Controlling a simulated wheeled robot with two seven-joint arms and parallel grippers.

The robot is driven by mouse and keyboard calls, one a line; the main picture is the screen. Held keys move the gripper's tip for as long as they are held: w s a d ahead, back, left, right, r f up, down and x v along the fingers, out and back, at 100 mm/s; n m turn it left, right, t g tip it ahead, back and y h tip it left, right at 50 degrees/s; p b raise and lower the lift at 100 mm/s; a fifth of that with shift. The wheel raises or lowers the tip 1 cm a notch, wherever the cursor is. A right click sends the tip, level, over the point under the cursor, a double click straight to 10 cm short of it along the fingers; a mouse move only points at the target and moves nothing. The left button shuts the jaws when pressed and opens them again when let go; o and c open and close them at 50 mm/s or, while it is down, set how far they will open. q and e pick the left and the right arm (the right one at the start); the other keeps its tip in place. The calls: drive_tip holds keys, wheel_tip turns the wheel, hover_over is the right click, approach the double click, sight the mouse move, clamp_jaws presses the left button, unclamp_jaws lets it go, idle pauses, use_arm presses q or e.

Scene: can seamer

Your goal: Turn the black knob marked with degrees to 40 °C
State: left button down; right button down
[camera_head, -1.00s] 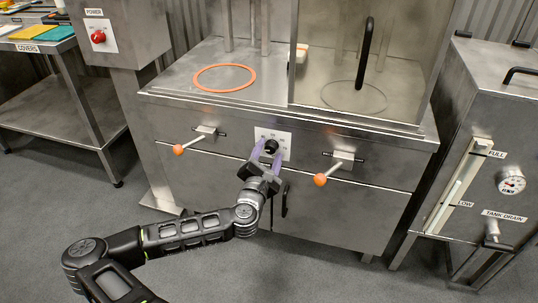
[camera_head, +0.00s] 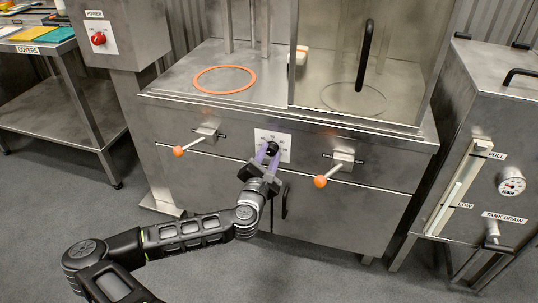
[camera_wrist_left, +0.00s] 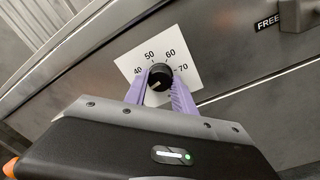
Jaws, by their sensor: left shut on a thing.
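The black knob (camera_wrist_left: 160,76) sits on a white dial plate (camera_wrist_left: 133,62) marked 40, 50, 60 and 70, on the steel front of the machine. In the head view the knob (camera_head: 272,149) is partly covered by the fingers. My left gripper (camera_wrist_left: 159,82) is shut on the knob, with one purple finger on each side; it also shows in the head view (camera_head: 268,153). A pale mark shows on the knob's lower left in the wrist view, but I cannot tell surely which number the knob points to. My right gripper is not in view.
Two orange-tipped levers (camera_head: 179,151) (camera_head: 321,181) stick out on either side of the dial. A black door handle (camera_head: 285,201) is below. A red power knob (camera_head: 98,38) is at the upper left, and a tank with a gauge (camera_head: 511,183) stands at the right.

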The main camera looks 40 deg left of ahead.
use_arm(q)
drive_tip(key=shift+m, duration=0.3)
drive_tip(key=shift+r+m+p, duration=0.1)
drive_tip(key=shift+m+p, duration=0.4)
drive_tip(key=shift+p, duration=0.05)
drive_tip(key=m+p, duration=0.2)
drive_tip(key=m, duration=0.1)
drive_tip(key=m+p, duration=0.1)
drive_tip(key=m, duration=0.2)
drive_tip(key=shift+m+t+p, duration=0.3)
drive_tip(key=shift+m+p, duration=0.3)
drive_tip(key=shift+m, duration=0.7)
drive_tip(key=c, duration=1)
unclamp_jaws()
drive_tip(key=shift+c, duration=0.2)
drive_tip(key=shift+s, duration=0.1)
